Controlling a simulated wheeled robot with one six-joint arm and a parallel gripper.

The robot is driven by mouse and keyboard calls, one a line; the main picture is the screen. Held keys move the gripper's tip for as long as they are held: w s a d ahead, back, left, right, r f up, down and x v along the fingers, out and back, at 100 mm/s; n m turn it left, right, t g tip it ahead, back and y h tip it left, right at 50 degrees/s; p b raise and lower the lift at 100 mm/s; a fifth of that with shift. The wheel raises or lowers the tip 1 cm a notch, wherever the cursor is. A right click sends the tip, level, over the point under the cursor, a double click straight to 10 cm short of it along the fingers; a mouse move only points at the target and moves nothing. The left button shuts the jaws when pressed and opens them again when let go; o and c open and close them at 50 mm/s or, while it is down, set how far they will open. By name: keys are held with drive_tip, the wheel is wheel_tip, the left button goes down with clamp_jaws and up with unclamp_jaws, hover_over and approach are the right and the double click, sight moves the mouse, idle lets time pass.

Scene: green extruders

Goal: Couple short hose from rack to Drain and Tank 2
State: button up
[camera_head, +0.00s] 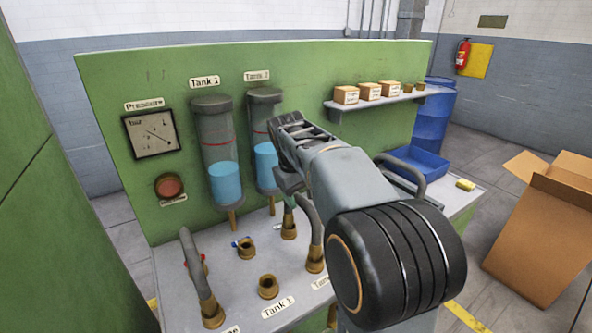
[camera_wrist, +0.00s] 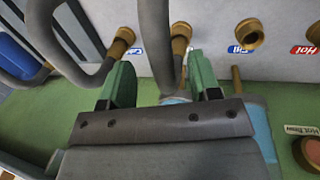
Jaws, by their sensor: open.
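My gripper (camera_head: 290,198) is tilted down in front of the Tank 2 cylinder (camera_head: 266,160). In the wrist view its two green fingers (camera_wrist: 160,84) are open. A dark grey hose (camera_wrist: 155,40) bends into the gap between them, apparently without being clamped. Its brass end (camera_wrist: 180,38) sits at the bench by a blue label. A second dark hose (camera_wrist: 72,65) loops left of the fingers to another brass end (camera_wrist: 122,42). In the head view, hoses rise from brass fittings at the front left (camera_head: 210,311) and right (camera_head: 315,262). The Drain label is not readable.
Bare brass ports stand beside the Tank 1 label (camera_head: 268,287) and the Fill label (camera_wrist: 249,33). A pressure gauge (camera_head: 152,134) and red button (camera_head: 169,185) are on the green panel. A shelf (camera_head: 385,101) holds boxes. A blue bin (camera_head: 420,158) lies at right. My arm hides part of the bench.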

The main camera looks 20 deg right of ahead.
wheel_tip(320, 180, up, 11)
drive_tip(key=a+p, duration=0.1)
drive_tip(key=a, duration=0.1)
drive_tip(key=s+a+f+t+y, duration=0.1)
drive_tip(key=s+a+f, duration=0.2)
drive_tip(key=s+f, duration=0.4)
drive_tip(key=s+a+f+m+t+y, duration=0.1)
drive_tip(key=s+a+f, duration=0.3)
drive_tip(key=s+f, duration=0.4)
wheel_tip(320, 180, down, 4)
drive_tip(key=shift+s+f+t, duration=0.1)
drive_tip(key=shift+s+t, duration=0.1)
drive_tip(key=shift+t, duration=0.6)
drive_tip(key=shift+a, duration=0.1)
drive_tip(key=shift+c, duration=0.3)
